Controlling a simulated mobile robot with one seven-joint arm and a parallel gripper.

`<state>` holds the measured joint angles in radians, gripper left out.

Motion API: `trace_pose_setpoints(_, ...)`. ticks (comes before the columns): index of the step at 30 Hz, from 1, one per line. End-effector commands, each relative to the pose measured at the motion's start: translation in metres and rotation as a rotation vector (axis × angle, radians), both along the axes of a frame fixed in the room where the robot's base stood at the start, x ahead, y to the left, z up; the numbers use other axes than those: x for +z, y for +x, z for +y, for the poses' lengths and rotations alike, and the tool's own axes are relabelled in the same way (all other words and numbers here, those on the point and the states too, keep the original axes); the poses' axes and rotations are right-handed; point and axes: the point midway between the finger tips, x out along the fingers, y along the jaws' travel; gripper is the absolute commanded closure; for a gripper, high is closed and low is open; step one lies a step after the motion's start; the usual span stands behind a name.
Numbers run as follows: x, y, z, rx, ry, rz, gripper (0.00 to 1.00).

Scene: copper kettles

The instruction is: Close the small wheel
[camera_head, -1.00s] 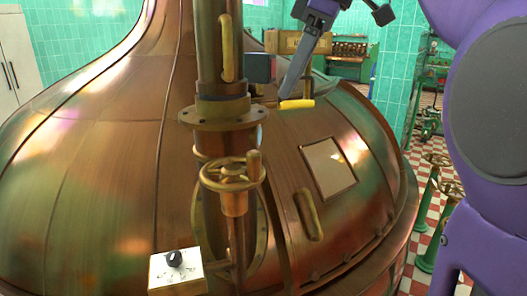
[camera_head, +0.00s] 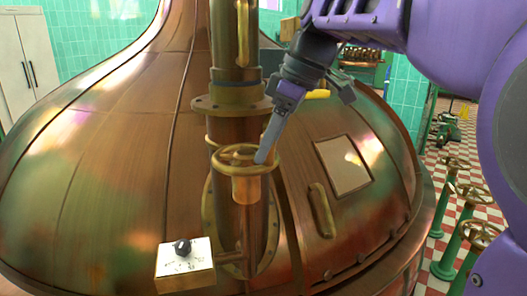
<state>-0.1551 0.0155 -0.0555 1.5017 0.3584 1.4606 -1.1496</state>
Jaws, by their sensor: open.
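The small wheel (camera_head: 222,161) is a brass handwheel lying nearly flat on a short vertical brass stem in front of the copper kettle's pipe. My gripper (camera_head: 268,148) comes down from the upper right and is open. One long grey finger slants down to the right side of the wheel, and its tip overlaps the rim in the view. I cannot tell whether it touches. The wheel's upright knob is not distinguishable now, likely behind the finger.
A vertical pipe with a flange (camera_head: 232,106) stands just behind the wheel. A white dial box (camera_head: 186,265) sits below left. The copper kettle (camera_head: 110,165) fills the background. Green posts with brass wheels (camera_head: 480,234) stand at right on a checkered floor.

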Motion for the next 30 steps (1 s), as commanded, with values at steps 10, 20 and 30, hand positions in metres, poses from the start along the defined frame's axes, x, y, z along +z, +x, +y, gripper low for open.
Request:
trace_pose_setpoints(10,-0.0077,0.0012,0.0034,0.001,0.0,-0.001,0.37)
trace_pose_setpoints(20,-0.0075,0.0011,0.0032,0.001,0.0,0.0,0.85)
trace_pose_setpoints(30,-0.0074,0.0011,0.0031,0.0,0.0,0.0,1.0)
